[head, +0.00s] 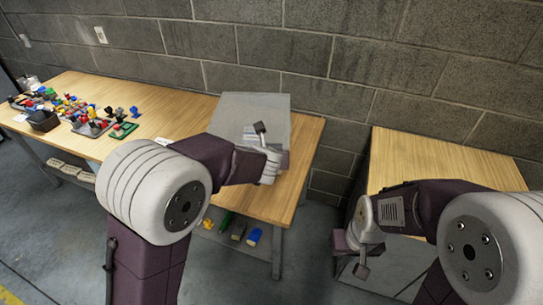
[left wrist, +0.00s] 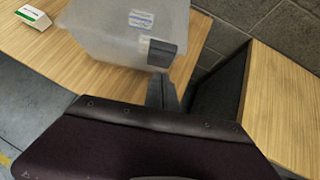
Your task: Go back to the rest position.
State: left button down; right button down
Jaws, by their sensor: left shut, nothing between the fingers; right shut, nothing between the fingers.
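My left gripper (head: 262,133) is over the right end of the long wooden table, just in front of a translucent plastic bin (head: 240,108). It is shut with nothing in it. In the left wrist view its dark fingertips (left wrist: 161,54) show against the lower right of the bin (left wrist: 115,32); I cannot tell whether they touch it. My right gripper (head: 355,258) hangs low at the front left of the right-hand wooden table, shut and empty. My own forearm hides part of the long table.
The long table (head: 268,203) holds several small coloured parts (head: 75,108) and a dark basket (head: 43,121) at its left. Yellow, green and blue items (head: 253,236) sit below it. The right-hand table (head: 435,160) looks bare. A gap separates the tables; a block wall stands behind.

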pick_arm(q)
jog(key=s+a+r+m+y, duration=0.1)
jog(key=s+a+m, duration=0.15)
jog(key=a, duration=0.45)
jog(key=s+a+r+m, duration=0.1)
jog(key=s+a+m, duration=0.15)
jog(key=a, duration=0.35)
jog(key=s+a+f+m+g, duration=0.1)
jog(key=s+f+m+g, duration=0.3)
jog(key=s+m, duration=0.7)
jog(key=s+a+f+m+g, duration=0.1)
jog(key=s+f+m+g, duration=0.3)
jog(key=m, duration=1.5)
jog(key=s+f, duration=0.3)
jog(key=s, duration=0.3)
jog(key=shift+s+a+f+g+h, duration=0.15)
jog(key=shift+s+f+g+h, duration=0.25)
